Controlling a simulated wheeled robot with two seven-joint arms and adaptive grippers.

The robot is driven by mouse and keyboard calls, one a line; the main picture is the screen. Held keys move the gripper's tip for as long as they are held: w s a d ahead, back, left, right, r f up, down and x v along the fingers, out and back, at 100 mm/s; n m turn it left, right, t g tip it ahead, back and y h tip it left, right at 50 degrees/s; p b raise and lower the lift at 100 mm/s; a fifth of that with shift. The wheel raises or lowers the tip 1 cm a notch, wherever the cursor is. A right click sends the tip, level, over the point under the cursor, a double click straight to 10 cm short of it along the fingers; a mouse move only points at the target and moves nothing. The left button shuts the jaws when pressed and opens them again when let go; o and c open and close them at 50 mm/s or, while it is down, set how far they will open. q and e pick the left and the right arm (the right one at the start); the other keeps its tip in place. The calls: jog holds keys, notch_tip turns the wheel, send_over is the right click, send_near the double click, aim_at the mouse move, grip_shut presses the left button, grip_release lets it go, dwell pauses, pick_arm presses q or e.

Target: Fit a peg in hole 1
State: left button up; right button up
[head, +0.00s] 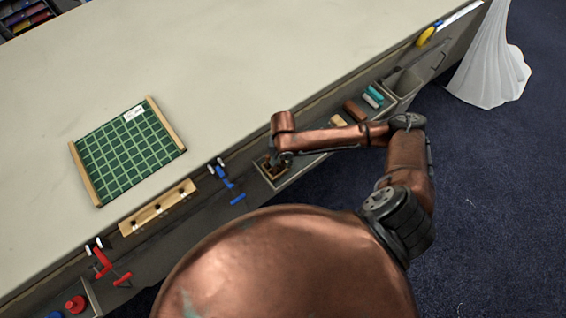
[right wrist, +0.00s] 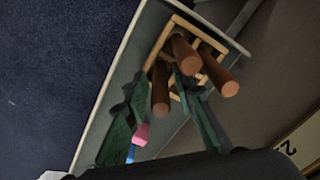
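Three brown round pegs stand in a light wooden rack (right wrist: 207,35) inside a grey bin; in the right wrist view they are a left peg (right wrist: 160,90), a middle peg (right wrist: 185,55) and a right peg (right wrist: 221,76). My right gripper (right wrist: 160,80) is over the bin with its dark green fingers spread, one on each side of the left peg. I cannot tell whether they touch it. A light wooden strip (head: 146,218) with dark holes lies along the table's front edge; its hole numbers are unreadable in the head view. My left gripper is out of view.
A green gridded mat (head: 128,152) with wooden sides lies on the table (head: 250,60). A blue clamp (head: 229,184) and a red clamp (head: 103,263) flank the strip. Bins (head: 402,84) with blocks line the front edge. The table's middle is clear.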

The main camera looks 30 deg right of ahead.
grip_shut()
